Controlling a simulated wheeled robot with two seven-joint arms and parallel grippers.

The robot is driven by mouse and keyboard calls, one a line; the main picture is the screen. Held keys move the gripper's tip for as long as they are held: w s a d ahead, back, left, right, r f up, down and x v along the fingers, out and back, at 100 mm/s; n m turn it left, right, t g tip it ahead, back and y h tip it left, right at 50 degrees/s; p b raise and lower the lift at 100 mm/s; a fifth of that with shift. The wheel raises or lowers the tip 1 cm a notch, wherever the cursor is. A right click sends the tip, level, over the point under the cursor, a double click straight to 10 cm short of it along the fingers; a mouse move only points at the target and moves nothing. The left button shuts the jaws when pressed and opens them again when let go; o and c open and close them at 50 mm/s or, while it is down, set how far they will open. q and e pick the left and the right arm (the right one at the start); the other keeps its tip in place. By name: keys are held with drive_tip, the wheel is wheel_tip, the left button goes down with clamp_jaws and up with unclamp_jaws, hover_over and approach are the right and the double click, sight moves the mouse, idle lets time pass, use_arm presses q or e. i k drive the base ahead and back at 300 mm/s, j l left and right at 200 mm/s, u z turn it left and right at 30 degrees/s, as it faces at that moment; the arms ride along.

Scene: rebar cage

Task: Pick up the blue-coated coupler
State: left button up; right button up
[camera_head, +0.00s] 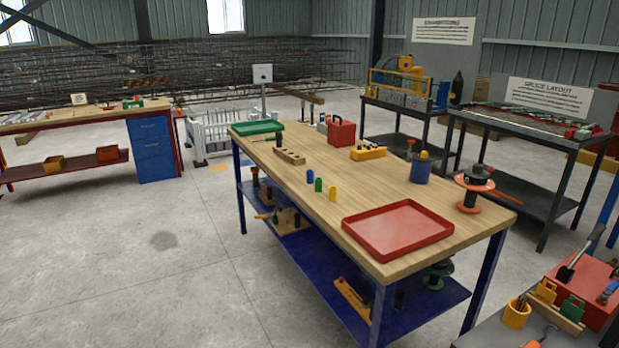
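Three small upright couplers stand in a row on the wooden-topped workbench (290,193) in the middle of the view. The blue coupler (309,176) is the farthest of the row. The green coupler (318,185) stands just in front of it, and the yellow coupler (332,194) is nearest. They look close together but apart. Neither of my grippers shows in the head view.
A red tray (397,229) lies at the bench's near end and a green tray (257,127) at its far end. A wooden block (290,156), red box (341,131), blue cup (421,171) and wire spool (470,192) also stand there. Clear floor lies left of the bench.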

sight(310, 173)
drive_tip(key=i+j+z, duration=0.5)
drive_tip(key=i+j, duration=0.15)
drive_tip(key=i, duration=0.2)
drive_tip(key=i+j+z, duration=0.5)
drive_tip(key=i+j, duration=0.2)
drive_tip(key=j, duration=0.25)
